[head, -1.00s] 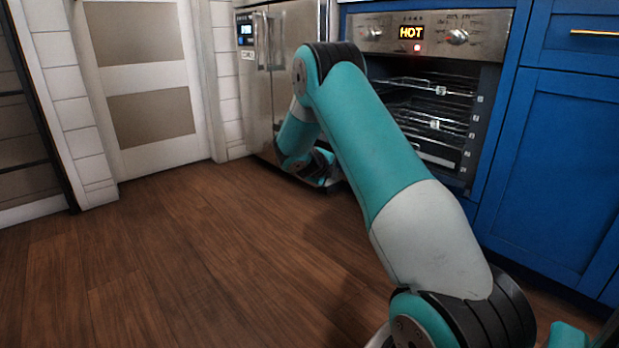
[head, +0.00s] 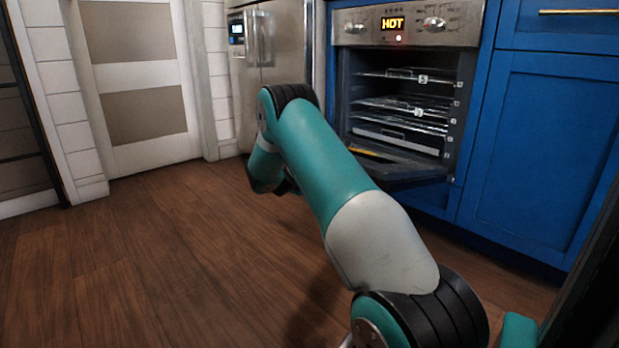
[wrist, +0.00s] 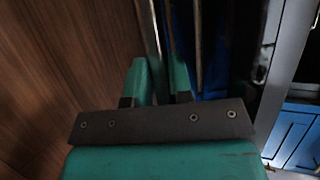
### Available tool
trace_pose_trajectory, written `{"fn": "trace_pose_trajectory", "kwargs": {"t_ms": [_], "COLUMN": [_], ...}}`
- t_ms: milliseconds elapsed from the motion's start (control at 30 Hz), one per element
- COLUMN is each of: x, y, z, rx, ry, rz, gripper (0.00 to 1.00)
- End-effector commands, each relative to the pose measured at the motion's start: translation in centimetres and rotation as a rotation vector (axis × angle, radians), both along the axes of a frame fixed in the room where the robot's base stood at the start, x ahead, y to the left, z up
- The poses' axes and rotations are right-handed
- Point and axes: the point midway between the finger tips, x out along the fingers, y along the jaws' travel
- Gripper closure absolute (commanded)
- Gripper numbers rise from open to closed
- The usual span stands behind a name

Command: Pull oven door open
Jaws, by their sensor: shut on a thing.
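The oven (head: 405,110) is built into the blue cabinets in the head view, with a lit HOT display and wire racks inside. Its door (head: 410,168) is hinged down, lying close to level in front of the cavity. My arm hides the door's left and front part and the handle in the head view. My gripper, also hidden there, shows in the wrist view (wrist: 161,72), its teal fingers closed on a pale metal bar, the door handle (wrist: 150,32), which runs up the picture.
Blue cabinets (head: 540,150) stand right of the oven, and a steel fridge (head: 285,45) stands to its left. A white door (head: 145,90) is further left. The wooden floor (head: 150,260) is clear in front and to the left.

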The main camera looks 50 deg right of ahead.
Motion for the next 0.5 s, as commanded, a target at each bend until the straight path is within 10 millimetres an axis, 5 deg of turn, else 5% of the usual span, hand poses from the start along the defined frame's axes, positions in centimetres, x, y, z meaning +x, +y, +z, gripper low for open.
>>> {"fn": "trace_pose_trajectory", "kwargs": {"t_ms": [33,100,500], "x": [0.39,0.36,-0.06], "y": [0.51,0.44,0.79], "z": [-0.39,-0.35,0.45], "rx": [0.011,0.01,0.005], "ry": [-0.001,-0.001,-0.002], "rz": [0.011,0.011,0.005], "gripper": [0.73,0.57,0.57]}}
